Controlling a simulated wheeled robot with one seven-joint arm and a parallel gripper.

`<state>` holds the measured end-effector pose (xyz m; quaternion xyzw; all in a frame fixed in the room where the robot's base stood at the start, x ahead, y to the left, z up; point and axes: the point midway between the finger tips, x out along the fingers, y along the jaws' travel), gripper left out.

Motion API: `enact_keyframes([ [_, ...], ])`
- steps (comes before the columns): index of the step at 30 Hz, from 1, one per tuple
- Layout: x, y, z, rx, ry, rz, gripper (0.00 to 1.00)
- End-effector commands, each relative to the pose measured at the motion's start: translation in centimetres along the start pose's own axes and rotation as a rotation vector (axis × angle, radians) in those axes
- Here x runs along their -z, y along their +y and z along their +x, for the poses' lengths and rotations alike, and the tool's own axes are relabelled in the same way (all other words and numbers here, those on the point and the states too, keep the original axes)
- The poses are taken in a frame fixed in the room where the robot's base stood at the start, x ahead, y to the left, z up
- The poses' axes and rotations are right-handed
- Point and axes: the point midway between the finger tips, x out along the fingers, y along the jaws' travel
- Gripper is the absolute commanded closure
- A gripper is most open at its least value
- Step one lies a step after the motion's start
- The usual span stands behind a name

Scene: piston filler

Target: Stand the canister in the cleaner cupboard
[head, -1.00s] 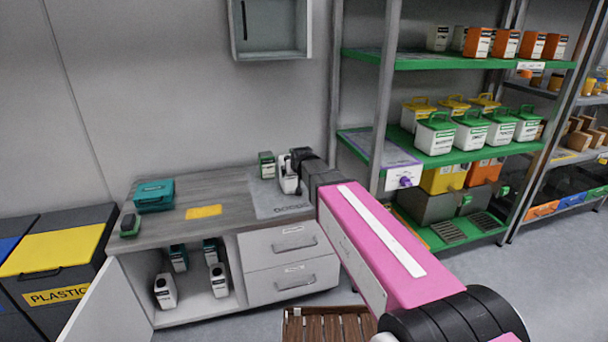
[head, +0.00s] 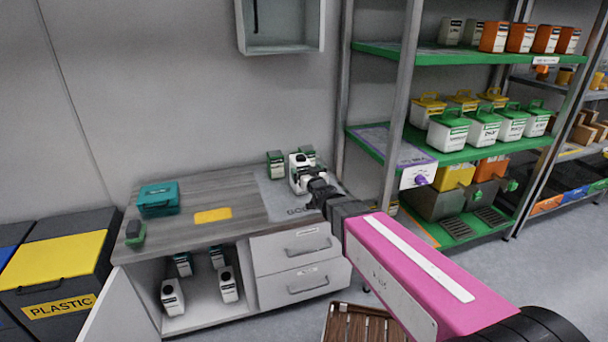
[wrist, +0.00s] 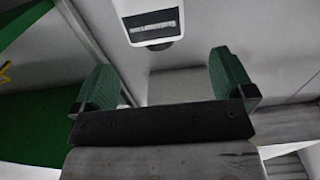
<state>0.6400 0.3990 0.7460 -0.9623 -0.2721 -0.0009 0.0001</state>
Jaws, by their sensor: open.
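A white canister with a dark cap (head: 298,170) stands on the goods area at the right end of the counter. My gripper (head: 318,187) is just in front of it, at its lower right. In the wrist view the jaws (wrist: 163,68) are apart with nothing between them, and a white body with a dark label (wrist: 150,22), apparently the canister, lies beyond the fingertips. The open cupboard (head: 200,306) under the counter's left half holds several white canisters, two in front (head: 172,298) and others behind; its door (head: 118,308) swings out to the left.
Green-and-white containers (head: 276,165) stand behind the canister. A teal case (head: 158,201), a small green-and-dark item (head: 135,233) and a yellow label (head: 213,215) are on the counter. Drawers (head: 296,260) sit right of the cupboard. A slatted wooden item (head: 365,325) is on the floor in front.

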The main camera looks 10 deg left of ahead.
Motion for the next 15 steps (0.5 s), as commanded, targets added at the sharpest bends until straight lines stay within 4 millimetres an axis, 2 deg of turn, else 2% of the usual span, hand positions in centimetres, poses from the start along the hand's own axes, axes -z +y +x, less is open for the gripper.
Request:
enact_keyframes([
  [1, -0.1, 0.0, 1.2, 0.0, 0.0, 0.0, 0.0],
  [6, 0.0, 0.1, 3.5, 0.0, 0.0, 0.0, 0.0],
  [11, 0.0, 0.1, 4.3, -0.001, -0.001, 0.0, 0.0],
  [15, -0.1, 0.4, 5.7, -0.001, -0.001, 0.001, 0.0],
])
